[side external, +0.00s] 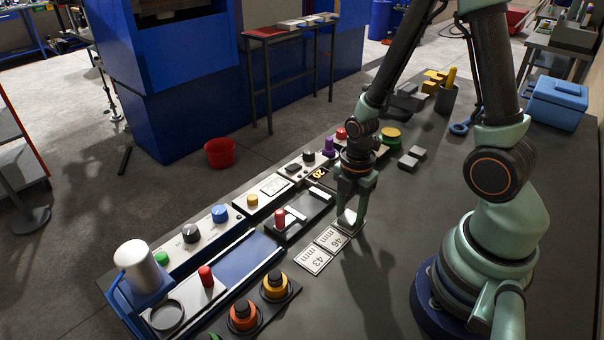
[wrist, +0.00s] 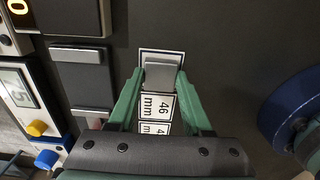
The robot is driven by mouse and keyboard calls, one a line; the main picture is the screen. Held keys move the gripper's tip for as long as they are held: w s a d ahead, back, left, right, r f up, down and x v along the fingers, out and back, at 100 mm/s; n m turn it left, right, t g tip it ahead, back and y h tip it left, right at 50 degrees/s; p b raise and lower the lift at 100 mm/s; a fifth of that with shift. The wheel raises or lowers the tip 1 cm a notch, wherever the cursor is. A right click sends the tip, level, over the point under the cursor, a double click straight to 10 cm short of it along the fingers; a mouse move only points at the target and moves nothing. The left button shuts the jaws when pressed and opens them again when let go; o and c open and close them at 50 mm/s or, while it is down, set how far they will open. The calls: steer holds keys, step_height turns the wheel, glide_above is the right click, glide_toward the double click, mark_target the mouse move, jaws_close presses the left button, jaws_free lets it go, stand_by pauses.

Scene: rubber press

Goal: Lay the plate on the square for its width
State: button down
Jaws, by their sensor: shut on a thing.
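My gripper (side external: 352,212) points down over the row of white label squares on the bench. It is shut on a small grey plate, seen between the fingertips in the wrist view (wrist: 162,74). The plate is over the far square (wrist: 161,53), whose white border shows around it and whose label is hidden. I cannot tell whether the plate touches that square. The 46 mm square (side external: 331,239) lies beside it, bare, and also shows in the wrist view (wrist: 156,106). The 43 mm square (side external: 313,260) is bare at the near end.
A black fixture with a red knob (side external: 280,218) and grey bar stands left of the squares. A yellow-digit display (side external: 317,174) is behind it. Orange and yellow knobs (side external: 275,286) stand nearer. Grey blocks (side external: 412,157) lie farther back. Bench to the right of the squares is clear.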

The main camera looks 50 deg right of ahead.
steer(key=shift+f, duration=0.1)
steer(key=shift+c, duration=1.7)
jaws_free()
step_height(320, 180, up, 12)
step_height(320, 180, up, 6)
steer(key=m+t, duration=0.3)
steer(key=m, duration=0.5)
glide_above(349, 216)
steer(key=w+a, duration=0.1)
steer(key=a, duration=0.1)
step_height(349, 216, up, 6)
steer(key=a+m+t, duration=0.2)
steer(key=m, duration=0.8)
steer(key=shift+w+a+r+t, duration=0.15)
steer(key=shift+r+t, duration=0.05)
steer(key=shift+t, duration=0.1)
